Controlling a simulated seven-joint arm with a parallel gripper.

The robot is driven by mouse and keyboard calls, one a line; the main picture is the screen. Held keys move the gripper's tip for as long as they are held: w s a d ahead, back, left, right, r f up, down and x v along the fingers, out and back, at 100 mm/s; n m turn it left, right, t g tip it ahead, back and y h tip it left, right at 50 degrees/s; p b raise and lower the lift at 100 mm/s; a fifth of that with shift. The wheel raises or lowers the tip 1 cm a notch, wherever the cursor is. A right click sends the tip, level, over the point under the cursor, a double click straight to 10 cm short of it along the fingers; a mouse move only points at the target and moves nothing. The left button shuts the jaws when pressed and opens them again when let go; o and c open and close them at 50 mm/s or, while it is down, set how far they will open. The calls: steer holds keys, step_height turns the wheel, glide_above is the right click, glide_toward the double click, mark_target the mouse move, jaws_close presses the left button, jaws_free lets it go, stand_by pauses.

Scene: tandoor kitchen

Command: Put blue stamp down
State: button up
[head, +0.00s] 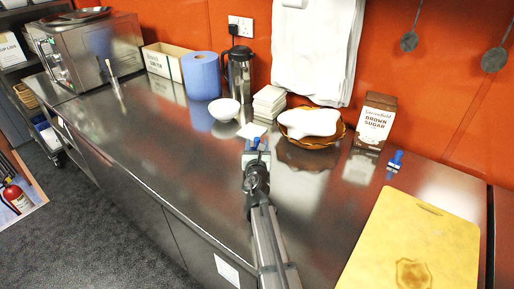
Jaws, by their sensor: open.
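A small blue object (394,162), which looks like the blue stamp, stands on the steel counter (190,130) just in front of the brown sugar carton. It is too small to make out in detail. My gripper (257,145) is over the middle of the counter, well to the left of it and apart from it. The fingers are open, with blue parts at the tips. I see nothing clearly held between them. A small pale square (252,130) lies just beyond the fingertips.
A brown sugar carton (375,120), a basket with a white cloth (312,125), stacked white squares (269,101), a white bowl (224,109), a flask (240,75) and a blue roll (201,75) line the back. A yellow board (415,240) lies front right. The counter's left-middle is clear.

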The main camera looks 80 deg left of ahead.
steer(key=a, duration=0.2)
steer(key=shift+w+a, duration=0.2)
steer(key=shift+a, duration=0.1)
steer(key=shift+d, duration=0.1)
jaws_close()
